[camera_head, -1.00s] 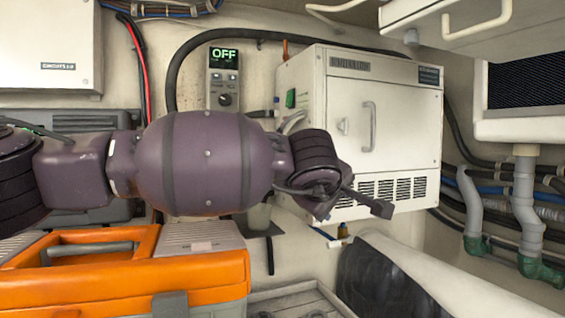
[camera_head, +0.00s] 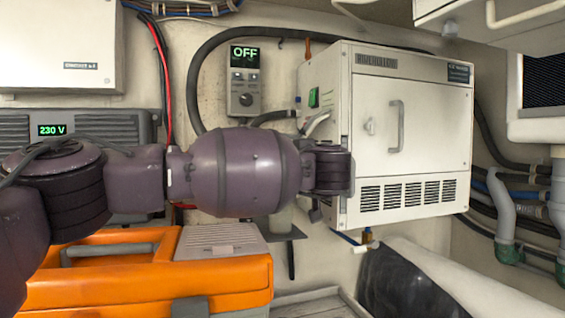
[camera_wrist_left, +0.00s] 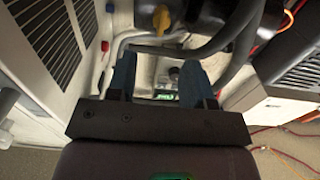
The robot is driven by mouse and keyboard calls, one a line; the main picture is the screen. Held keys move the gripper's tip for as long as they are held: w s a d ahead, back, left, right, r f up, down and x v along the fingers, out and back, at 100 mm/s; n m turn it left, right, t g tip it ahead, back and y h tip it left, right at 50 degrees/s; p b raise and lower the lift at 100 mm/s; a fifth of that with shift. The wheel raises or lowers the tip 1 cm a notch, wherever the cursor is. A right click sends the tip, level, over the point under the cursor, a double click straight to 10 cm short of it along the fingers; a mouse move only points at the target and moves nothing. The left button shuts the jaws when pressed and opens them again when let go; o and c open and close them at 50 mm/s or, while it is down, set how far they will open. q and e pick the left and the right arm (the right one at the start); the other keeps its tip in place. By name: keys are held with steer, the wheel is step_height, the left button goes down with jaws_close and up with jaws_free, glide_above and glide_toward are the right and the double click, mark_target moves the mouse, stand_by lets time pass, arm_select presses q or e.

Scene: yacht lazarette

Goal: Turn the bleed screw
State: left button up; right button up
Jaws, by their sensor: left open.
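My left arm reaches in from the left in the head view, its wrist (camera_head: 330,172) in front of the white cabinet's lower left side; the fingers are hidden there. In the left wrist view my left gripper (camera_wrist_left: 158,72) is open, its two blue fingers apart with nothing held between them. Beyond them are grey pipes and a small green-lit panel (camera_wrist_left: 165,96). A yellow knob (camera_wrist_left: 161,18) sits on a dark body at the top. I cannot tell which part is the bleed screw. A small brass fitting (camera_head: 367,236) shows under the cabinet in the head view. My right gripper is not in view.
The white cabinet (camera_head: 425,130) has a door handle and vents. A controller reading OFF (camera_head: 245,80) hangs on the wall. An orange toolbox (camera_head: 110,286) stands below my arm. A grey unit reads 230 V (camera_head: 112,125). Hoses and pipes (camera_head: 502,215) run at right.

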arm_select(q)
steer(key=b+x, duration=0.1)
steer(key=x, duration=0.5)
steer(key=shift+w, duration=0.25)
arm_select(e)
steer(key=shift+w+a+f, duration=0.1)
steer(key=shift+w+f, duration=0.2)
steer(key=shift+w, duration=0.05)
arm_select(q)
jaws_close()
steer(key=shift+s+a+f+n+p, duration=0.15)
steer(key=shift+n+p, duration=0.25)
steer(key=shift+n, duration=0.75)
steer(key=shift+w+a+r+n+p, duration=0.15)
steer(key=shift+n+p, duration=0.25)
steer(key=shift+n, duration=0.7)
steer(key=shift+s+a+f+n+p, duration=0.15)
steer(key=shift+n+p, duration=0.25)
steer(key=shift+n, duration=0.75)
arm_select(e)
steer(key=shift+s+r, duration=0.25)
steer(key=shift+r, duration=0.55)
